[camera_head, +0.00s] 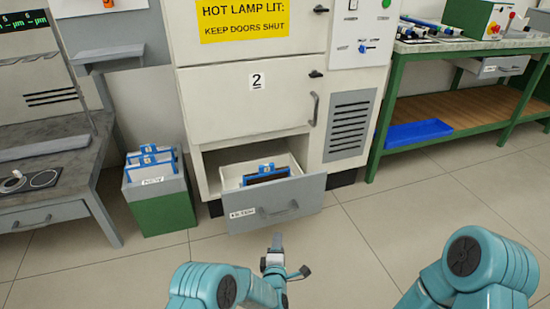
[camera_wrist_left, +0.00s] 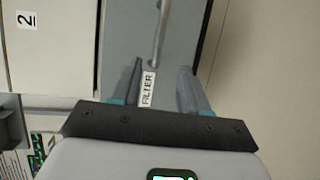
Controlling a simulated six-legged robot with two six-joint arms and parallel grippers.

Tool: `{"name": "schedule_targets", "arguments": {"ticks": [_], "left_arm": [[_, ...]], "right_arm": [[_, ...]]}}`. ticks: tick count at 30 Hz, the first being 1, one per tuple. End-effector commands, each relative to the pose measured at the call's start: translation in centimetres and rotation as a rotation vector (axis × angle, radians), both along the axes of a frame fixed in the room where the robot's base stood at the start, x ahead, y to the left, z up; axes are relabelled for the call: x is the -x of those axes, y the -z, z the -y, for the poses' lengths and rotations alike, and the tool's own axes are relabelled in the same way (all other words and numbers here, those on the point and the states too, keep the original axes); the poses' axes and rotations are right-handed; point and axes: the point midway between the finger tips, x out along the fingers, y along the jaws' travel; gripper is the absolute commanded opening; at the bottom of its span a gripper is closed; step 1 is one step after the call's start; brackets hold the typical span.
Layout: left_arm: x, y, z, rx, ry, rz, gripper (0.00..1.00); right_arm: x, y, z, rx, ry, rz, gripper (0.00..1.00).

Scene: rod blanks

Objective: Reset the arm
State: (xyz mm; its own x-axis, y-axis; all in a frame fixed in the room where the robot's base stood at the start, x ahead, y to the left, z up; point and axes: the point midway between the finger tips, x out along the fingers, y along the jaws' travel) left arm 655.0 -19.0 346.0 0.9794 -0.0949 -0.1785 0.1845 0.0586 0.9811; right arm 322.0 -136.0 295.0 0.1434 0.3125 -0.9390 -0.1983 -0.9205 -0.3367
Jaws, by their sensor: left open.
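My left gripper (camera_head: 290,256) is open and empty, in front of the open drawer (camera_head: 302,202) low in the white cabinet. In the left wrist view its two fingers (camera_wrist_left: 162,75) stand apart, with the drawer's FILTER label (camera_wrist_left: 148,89) showing between them. The grey drawer front has a bar handle, which runs up from the label in the wrist view. A dark filter with a blue handle (camera_head: 266,170) sits inside the drawer. Part of my right arm shows at the lower right of the head view, but its gripper is out of frame.
A green and grey bin (camera_head: 165,213) labelled NEW, holding blue-handled pieces, stands left of the drawer. A grey workbench (camera_head: 50,208) is at the far left. A green bench with a blue tray (camera_head: 418,133) on its lower shelf is at the right. The tiled floor between is clear.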

Motion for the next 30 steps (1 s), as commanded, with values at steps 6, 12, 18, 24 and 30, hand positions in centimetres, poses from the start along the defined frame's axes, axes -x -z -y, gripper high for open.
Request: {"name": "schedule_targets", "arguments": {"ticks": [6,12,18,24,30], "left_arm": [[-1.1,-5.1,-2.4,0.005,-0.043,0.006,0.44],[-2.1,-16.2,-9.4,0.007,-0.137,-0.010,0.44],[1.2,-23.5,-15.0,-0.063,-0.132,-0.177,0.44],[8.5,-28.4,-18.0,-0.243,0.021,-0.440,0.44],[20.0,-31.4,-17.8,-0.459,0.375,-0.715,0.44]], "right_arm": [[0.0,-4.6,-0.1,0.000,-0.003,-0.001,0.58],[0.3,-14.1,-0.4,-0.002,-0.012,-0.007,0.58],[1.0,-22.8,-0.8,-0.006,-0.026,-0.023,0.58],[1.8,-30.6,-1.2,-0.011,-0.041,-0.044,0.58],[2.6,-36.0,-1.5,-0.016,-0.054,-0.065,0.58]]}}
